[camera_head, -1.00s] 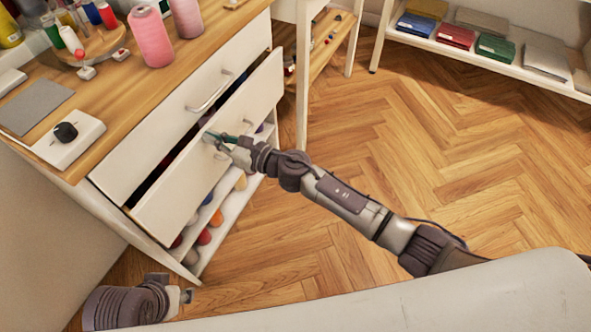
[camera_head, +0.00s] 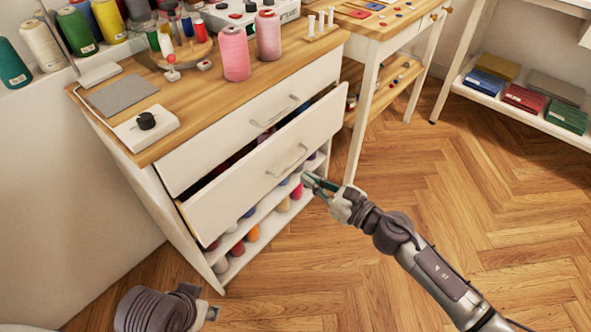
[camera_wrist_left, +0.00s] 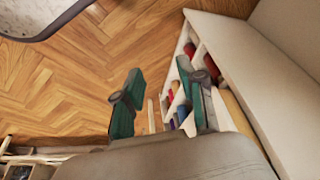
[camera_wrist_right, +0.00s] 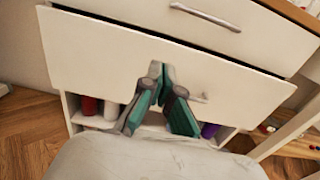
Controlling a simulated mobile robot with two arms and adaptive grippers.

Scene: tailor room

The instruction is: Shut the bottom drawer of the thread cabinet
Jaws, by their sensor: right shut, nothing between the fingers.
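The thread cabinet (camera_head: 140,175) stands at the left in the head view. Its bottom drawer (camera_head: 235,200) is partly out, with a dark gap above its front and a curved handle (camera_head: 288,160) on it. The drawer front (camera_wrist_right: 100,65) also fills much of the right wrist view. My right gripper (camera_head: 308,180) is shut and empty, in front of the drawer and to the lower right of its handle. I cannot tell whether its tips touch the front. My left gripper (camera_wrist_left: 165,95) is open and empty, low beside the cabinet's shelf; only its edge shows in the head view.
The top drawer (camera_head: 250,120) is closed. Thread spools (camera_head: 253,233) lie on the open shelf below. Pink spools (camera_head: 235,53) and a small device (camera_head: 145,125) stand on the cabinet top. A wooden table (camera_head: 375,25) stands right of the cabinet. The floor in front is clear.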

